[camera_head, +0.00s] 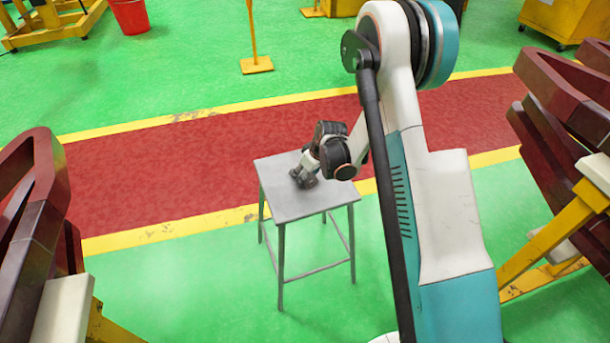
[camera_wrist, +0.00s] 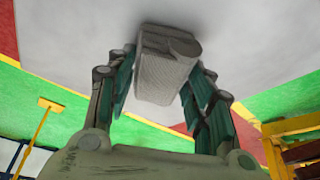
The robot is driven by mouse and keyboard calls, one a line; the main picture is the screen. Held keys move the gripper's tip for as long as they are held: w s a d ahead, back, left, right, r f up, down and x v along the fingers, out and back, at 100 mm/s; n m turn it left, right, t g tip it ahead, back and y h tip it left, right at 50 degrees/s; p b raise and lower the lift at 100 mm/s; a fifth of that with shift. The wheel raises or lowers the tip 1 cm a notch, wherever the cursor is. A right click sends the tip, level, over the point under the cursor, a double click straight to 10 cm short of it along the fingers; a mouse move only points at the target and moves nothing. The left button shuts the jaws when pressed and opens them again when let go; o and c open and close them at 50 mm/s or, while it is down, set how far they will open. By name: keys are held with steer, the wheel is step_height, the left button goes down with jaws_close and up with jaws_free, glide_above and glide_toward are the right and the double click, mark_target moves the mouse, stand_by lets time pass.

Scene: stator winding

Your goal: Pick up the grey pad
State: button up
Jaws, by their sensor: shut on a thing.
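The grey pad (camera_wrist: 165,68) is a light grey block with rounded edges in the wrist view. My gripper (camera_wrist: 160,88) has its two dark green fingers on either side of the pad and is shut on it. The pad is close to the pale grey top of a small table; I cannot tell whether it touches it. In the head view my gripper (camera_head: 304,178) is low over the table (camera_head: 283,206), near the middle of its top. The pad cannot be made out clearly there.
Dark red frames stand at the left (camera_head: 30,220) and right (camera_head: 560,130) on yellow supports. A yellow post (camera_head: 254,45) and a red bucket (camera_head: 130,14) are farther back. The green floor around the table is open, with a red lane behind it.

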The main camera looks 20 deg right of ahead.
step_height(320, 180, up, 20)
steer(key=p, duration=0.7)
steer(key=shift+r, duration=0.15)
